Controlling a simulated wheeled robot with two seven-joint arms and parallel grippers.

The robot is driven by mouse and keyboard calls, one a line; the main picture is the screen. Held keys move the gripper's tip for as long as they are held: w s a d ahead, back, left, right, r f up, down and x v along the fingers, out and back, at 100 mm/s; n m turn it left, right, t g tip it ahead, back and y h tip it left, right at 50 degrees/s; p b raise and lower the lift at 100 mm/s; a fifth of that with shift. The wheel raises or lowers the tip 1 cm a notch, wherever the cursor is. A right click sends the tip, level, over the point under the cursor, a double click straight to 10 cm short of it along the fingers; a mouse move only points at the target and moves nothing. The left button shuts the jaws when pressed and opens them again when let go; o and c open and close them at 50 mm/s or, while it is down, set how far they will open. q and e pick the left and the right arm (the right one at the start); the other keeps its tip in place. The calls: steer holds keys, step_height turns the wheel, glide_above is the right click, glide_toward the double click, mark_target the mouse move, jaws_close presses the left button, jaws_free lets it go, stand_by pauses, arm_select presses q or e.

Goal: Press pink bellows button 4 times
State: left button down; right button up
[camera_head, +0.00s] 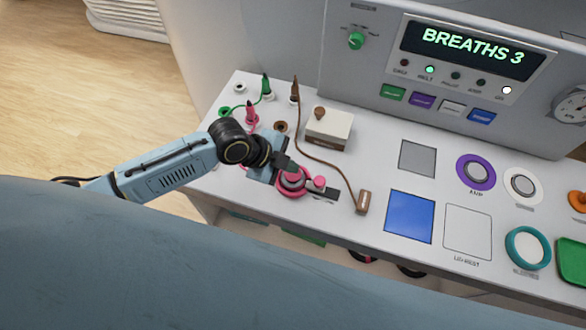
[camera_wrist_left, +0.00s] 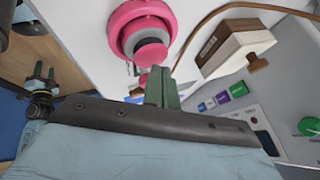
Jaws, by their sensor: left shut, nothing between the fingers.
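The pink bellows button (camera_head: 292,182) sits near the front left of the white console top, a round pink base with a raised pink knob. It also shows at the top of the left wrist view (camera_wrist_left: 142,30). My left gripper (camera_head: 284,163) is shut and empty, right beside the button on its far side, hiding part of it. In the left wrist view its fingertips (camera_wrist_left: 160,88) show just below the pink knob; I cannot tell whether they touch it. What looks like my right gripper (camera_wrist_left: 43,72) shows small at the left edge; its opening is unclear. The display (camera_head: 472,48) reads "BREATHS 3".
A white box with a brown knob (camera_head: 328,130) stands behind the button. A brown cord (camera_head: 325,162) runs past it to a brown plug (camera_head: 363,201). Green and pink plugs stand at the back left. A blue pad (camera_head: 410,217) and several round buttons lie to the right.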

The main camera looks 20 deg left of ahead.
mark_target(290, 174)
arm_select(q)
steer(key=shift+r, duration=0.35)
step_height(290, 174, up, 5)
steer(key=p, duration=0.5)
steer(key=shift+r, duration=0.1)
stand_by(2.2)
